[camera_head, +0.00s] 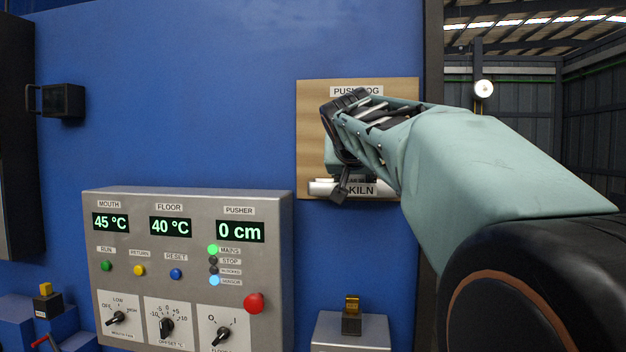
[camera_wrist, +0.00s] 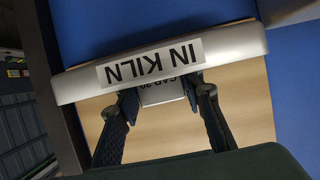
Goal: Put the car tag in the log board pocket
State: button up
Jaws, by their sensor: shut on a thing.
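The wooden log board (camera_head: 311,125) hangs on the blue wall, and my gripper (camera_head: 341,180) is in front of its lower part. Its silver pocket, labelled "IN KILN" (camera_head: 322,187), crosses the bottom of the board. In the wrist view, upside down, the pocket (camera_wrist: 240,48) spans the frame. The car tag (camera_wrist: 160,96), pale with text that looks like "CAR 20", sits between the fingertips of my gripper (camera_wrist: 163,92), which is shut on it. One edge of the tag is hidden by the pocket's front; I cannot tell how deep it sits behind it.
A grey control panel (camera_head: 190,200) with displays, knobs and a red button (camera_head: 253,303) juts out below left of the board. A grey pedestal (camera_head: 350,330) with a small dark and amber part (camera_head: 352,315) stands below the board.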

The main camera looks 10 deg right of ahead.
jog(key=shift+f, duration=0.2)
jog(key=o, duration=1.2)
jog(key=shift+r, duration=0.25)
